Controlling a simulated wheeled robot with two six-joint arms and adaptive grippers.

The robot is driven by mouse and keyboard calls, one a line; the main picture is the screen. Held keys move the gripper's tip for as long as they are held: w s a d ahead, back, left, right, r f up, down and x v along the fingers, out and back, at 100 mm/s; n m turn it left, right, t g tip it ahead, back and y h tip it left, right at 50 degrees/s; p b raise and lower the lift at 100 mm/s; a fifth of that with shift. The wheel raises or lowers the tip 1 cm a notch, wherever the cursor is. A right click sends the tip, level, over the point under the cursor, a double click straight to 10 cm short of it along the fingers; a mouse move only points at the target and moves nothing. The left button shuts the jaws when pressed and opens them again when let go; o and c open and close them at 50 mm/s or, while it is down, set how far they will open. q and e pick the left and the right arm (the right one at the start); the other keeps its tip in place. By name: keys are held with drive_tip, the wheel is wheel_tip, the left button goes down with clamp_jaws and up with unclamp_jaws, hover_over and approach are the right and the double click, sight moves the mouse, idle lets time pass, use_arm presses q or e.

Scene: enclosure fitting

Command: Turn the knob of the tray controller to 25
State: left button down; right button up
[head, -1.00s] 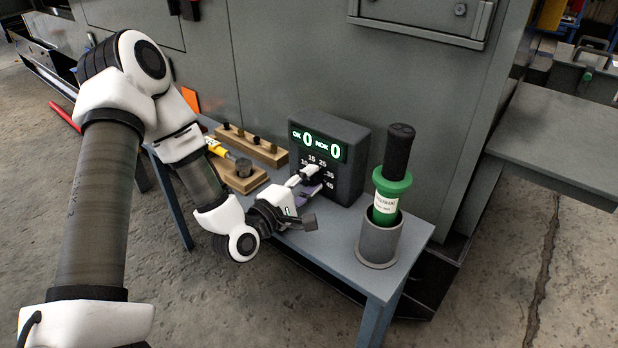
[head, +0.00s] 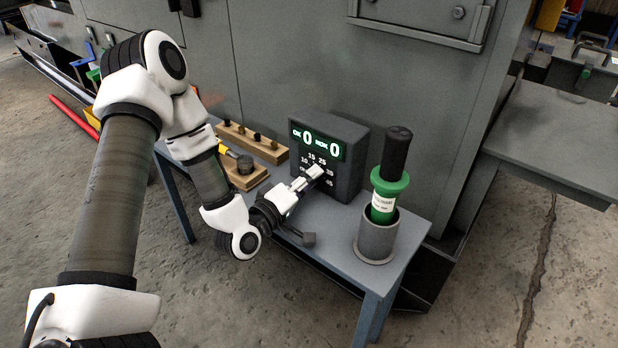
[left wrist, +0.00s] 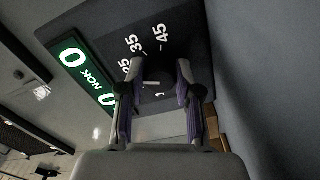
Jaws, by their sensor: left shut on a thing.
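The tray controller (head: 352,171) is a dark box on the small table, with a green-lit display (head: 318,144) reading OK 0 and NOK 0. White scale numbers lie below it; 15 and 25 are legible in the head view. My left gripper (head: 317,173) is at the controller's front face and covers its knob there. In the left wrist view, my gripper's fingers are closed around the dark knob (left wrist: 154,70), with 35 and 45 showing beyond it. My right gripper is not in view.
A green, black-handled tool (head: 384,203) stands in a grey cup (head: 377,242) right of the controller. Wooden blocks (head: 262,146) with dark pegs and a yellow-handled item lie to the left. The grey table (head: 340,255) has free room near its front edge.

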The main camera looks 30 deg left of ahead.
sight(319, 134)
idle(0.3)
use_arm(q)
drive_tip(key=c, duration=0.8)
unclamp_jaws()
wheel_tip(319, 134, up, 10)
drive_tip(key=shift+s+f, duration=0.1)
drive_tip(key=shift+f, duration=0.15)
drive_tip(key=shift+d+r, duration=0.15)
drive_tip(key=shift+r, duration=0.25)
drive_tip(key=shift+f, duration=0.15)
